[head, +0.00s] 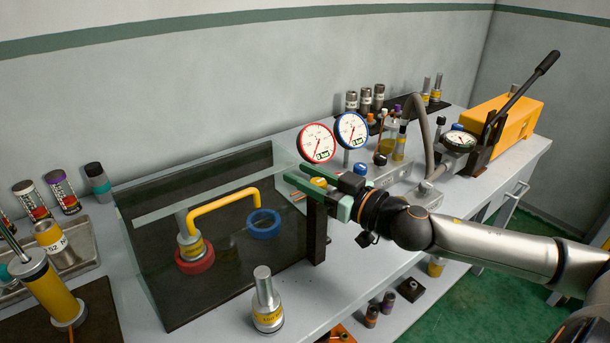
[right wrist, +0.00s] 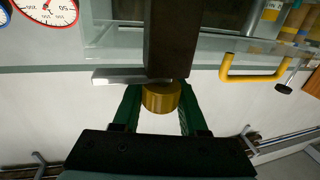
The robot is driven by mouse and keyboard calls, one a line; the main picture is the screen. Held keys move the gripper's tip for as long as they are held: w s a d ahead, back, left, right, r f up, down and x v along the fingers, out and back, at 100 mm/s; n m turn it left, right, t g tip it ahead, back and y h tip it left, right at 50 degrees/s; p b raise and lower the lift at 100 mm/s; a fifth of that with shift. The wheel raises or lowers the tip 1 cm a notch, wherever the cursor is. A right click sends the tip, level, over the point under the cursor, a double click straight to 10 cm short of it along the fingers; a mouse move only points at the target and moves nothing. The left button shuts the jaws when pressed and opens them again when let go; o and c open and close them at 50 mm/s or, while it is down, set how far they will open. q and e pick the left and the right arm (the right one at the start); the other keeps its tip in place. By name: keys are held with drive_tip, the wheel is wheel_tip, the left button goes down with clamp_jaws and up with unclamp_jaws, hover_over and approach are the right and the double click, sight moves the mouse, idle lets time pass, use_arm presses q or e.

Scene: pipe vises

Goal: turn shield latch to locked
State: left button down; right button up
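The shield is a clear panelled box (head: 160,283) over a dark base on the bench. A dark post (head: 316,232) stands at its right side. A yellow latch knob (head: 319,182) sits at the top of the post, partly hidden by my gripper. In the right wrist view the knob (right wrist: 161,98) shows below the dark post (right wrist: 170,40), with a flat grey metal bar (right wrist: 118,77) reaching left. My right gripper (head: 298,173) is open, its green fingers on either side of the knob; I cannot tell whether they touch it. My left gripper is out of view.
Inside the shield are a yellow bent pipe (head: 222,202), a red ring (head: 195,262) and a blue ring (head: 264,223). A metal fitting (head: 267,302) stands in front. Red-rimmed (head: 316,143) and blue-rimmed (head: 351,130) gauges stand behind my gripper. An orange lever pump (head: 508,118) is right.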

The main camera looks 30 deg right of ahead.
clamp_jaws()
